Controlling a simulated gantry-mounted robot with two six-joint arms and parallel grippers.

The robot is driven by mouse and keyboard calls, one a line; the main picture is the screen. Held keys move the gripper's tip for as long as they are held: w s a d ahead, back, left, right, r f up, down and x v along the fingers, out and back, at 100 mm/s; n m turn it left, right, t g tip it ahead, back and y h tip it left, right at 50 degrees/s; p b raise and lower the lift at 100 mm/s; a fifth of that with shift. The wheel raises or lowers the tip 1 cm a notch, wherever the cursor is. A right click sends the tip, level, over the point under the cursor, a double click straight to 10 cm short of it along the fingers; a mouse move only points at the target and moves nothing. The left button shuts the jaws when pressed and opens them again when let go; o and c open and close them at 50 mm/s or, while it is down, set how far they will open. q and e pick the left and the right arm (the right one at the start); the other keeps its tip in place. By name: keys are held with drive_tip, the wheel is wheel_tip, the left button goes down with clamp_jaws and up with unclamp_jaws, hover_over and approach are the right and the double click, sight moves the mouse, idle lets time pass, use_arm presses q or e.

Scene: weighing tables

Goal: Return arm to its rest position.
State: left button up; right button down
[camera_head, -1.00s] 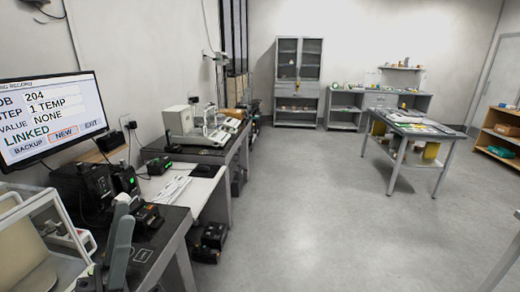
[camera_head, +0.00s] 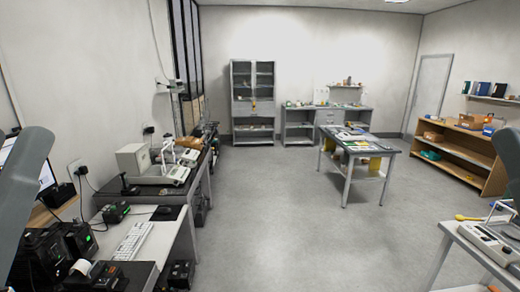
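Part of my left arm (camera_head: 28,195) stands raised at the left edge, in front of the monitor. A small part of my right arm (camera_head: 509,150) shows at the right edge, over the shelf side. Neither gripper's fingers can be seen, so what they hold, if anything, is hidden.
A left-hand bench carries a keyboard (camera_head: 133,241), black devices (camera_head: 78,240) and a weighing instrument (camera_head: 160,165). A table with papers (camera_head: 352,135) stands mid-room. A wooden shelf (camera_head: 466,152) and a table with a scale (camera_head: 496,243) are at right. The middle floor is clear.

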wheel_tip(320, 180, up, 23)
drive_tip(key=p, duration=1.9)
